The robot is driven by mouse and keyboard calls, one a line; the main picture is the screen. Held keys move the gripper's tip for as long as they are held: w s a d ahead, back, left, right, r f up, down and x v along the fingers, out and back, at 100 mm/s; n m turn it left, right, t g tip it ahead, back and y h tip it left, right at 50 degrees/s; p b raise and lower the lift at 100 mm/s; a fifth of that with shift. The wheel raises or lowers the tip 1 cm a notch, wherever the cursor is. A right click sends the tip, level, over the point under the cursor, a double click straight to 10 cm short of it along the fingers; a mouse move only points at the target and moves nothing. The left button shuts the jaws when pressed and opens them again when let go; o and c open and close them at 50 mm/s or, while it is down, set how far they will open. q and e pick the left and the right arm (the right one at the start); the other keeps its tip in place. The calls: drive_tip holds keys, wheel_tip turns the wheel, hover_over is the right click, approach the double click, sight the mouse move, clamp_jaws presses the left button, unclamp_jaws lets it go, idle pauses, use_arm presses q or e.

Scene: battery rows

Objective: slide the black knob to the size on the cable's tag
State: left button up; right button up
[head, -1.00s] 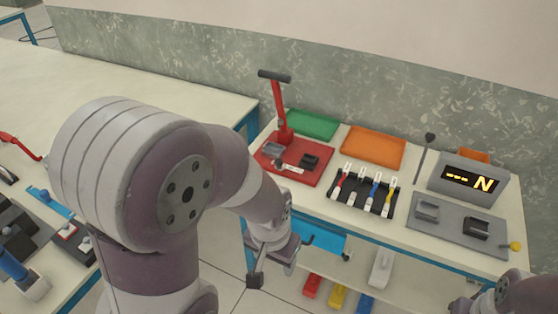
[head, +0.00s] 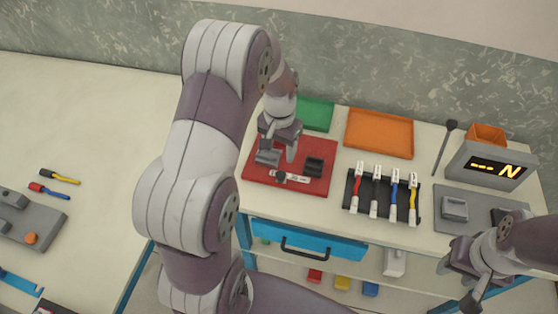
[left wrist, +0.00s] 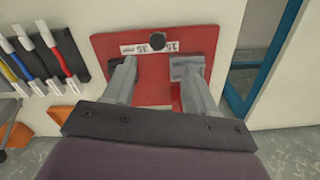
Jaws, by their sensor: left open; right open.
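The black knob (head: 281,176) sits on a white size strip (head: 298,180) at the front of the red press base (head: 258,175). In the left wrist view the knob (left wrist: 157,41) covers part of the strip's printed numbers. My left gripper (head: 278,153) is over the red base, open, with nothing between its fingers; the knob is beyond the fingertips in the wrist view. Several tagged cables, including a blue one (head: 394,192), lie in a black rack (head: 349,190); their tag writing is too small to read. My right gripper (head: 458,283) is open at the lower right.
A green tray (head: 317,115) and an orange tray (head: 378,133) lie behind. A grey tester (head: 490,165) showing "--- N" and a grey plate (head: 453,192) stand at the right. A blue drawer (head: 340,249) is below. My arm hides the press's lever.

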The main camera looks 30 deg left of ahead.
sight(281, 173)
use_arm(q)
drive_tip(key=f, duration=0.2)
drive_tip(key=d+f, duration=0.1)
drive_tip(key=shift+s+d+f, duration=0.1)
drive_tip(key=shift+s+f, duration=0.05)
drive_tip(key=shift+f, duration=0.25)
drive_tip(key=f, duration=0.5)
drive_tip(key=a+f+p, duration=0.1)
drive_tip(key=f, duration=0.1)
drive_tip(key=shift+w+f, duration=0.15)
drive_tip(key=shift+w, duration=0.1)
drive_tip(key=shift+d+f, duration=0.2)
drive_tip(key=shift+f, duration=0.1)
drive_tip(key=shift+a+f, duration=0.1)
